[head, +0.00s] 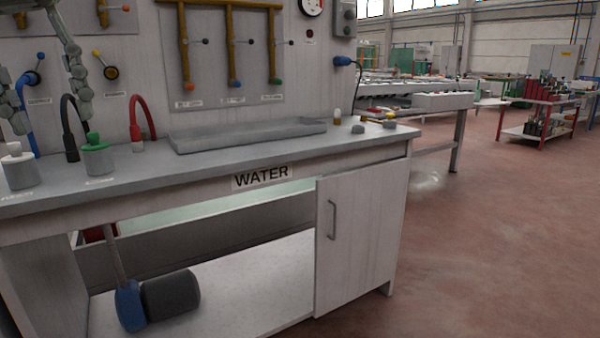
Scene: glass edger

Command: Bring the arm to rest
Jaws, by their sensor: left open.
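My left gripper (52,110) is at the far left of the head view, partly cut off by the picture edge. Its two grey fingers are wide apart, with nothing held between them. It hangs in front of the panel, above the left part of the workbench (225,163). My right gripper is not in view.
A white-capped container (20,172) and a green-topped container (98,160) stand on the bench below the gripper. Blue, black and red (143,112) hoses rise behind. A grey tray (248,136) lies farther right.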

